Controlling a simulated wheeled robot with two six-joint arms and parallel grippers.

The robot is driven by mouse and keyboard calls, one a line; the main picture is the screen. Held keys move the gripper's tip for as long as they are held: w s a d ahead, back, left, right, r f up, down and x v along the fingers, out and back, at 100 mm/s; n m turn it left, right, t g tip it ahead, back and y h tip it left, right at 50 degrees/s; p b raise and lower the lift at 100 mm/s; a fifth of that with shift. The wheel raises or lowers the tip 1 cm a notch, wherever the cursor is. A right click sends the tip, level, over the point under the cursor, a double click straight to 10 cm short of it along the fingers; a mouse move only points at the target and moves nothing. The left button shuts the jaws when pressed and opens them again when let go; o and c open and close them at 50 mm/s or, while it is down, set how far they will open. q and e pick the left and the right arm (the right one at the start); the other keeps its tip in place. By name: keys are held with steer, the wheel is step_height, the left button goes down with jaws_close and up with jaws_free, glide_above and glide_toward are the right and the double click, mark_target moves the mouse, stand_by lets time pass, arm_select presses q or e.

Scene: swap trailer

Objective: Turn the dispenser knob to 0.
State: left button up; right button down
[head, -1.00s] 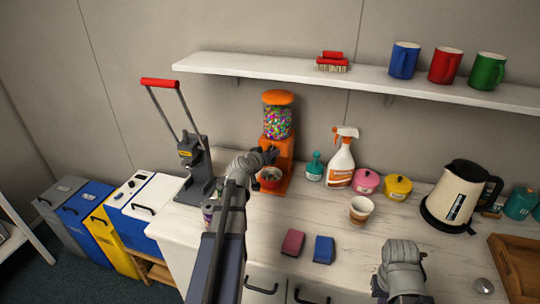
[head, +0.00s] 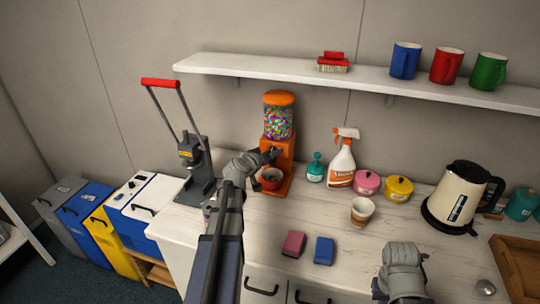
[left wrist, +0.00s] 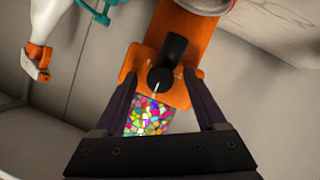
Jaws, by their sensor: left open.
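The orange dispenser (head: 278,125) stands at the back of the counter, its clear globe full of colourful candy. Its round black knob (left wrist: 160,80) shows in the left wrist view, with a white mark on its face, in front of a black spout (left wrist: 175,48). My left gripper (left wrist: 161,76) is open, its two fingers on either side of the knob with visible gaps. In the head view my left gripper (head: 268,155) is at the dispenser's front and largely covers the knob. My right arm's end (head: 402,270) is over the counter at the lower right; its fingers cannot be made out.
A shelf (head: 300,77) runs above.

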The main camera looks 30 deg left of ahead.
arm_select(q)
steer(key=p+v, duration=0.2)
steer(key=v, duration=0.5)
steer(key=shift+s+p, duration=0.3)
steer(key=shift+s, duration=0.1)
steer(key=shift+r, duration=0.1)
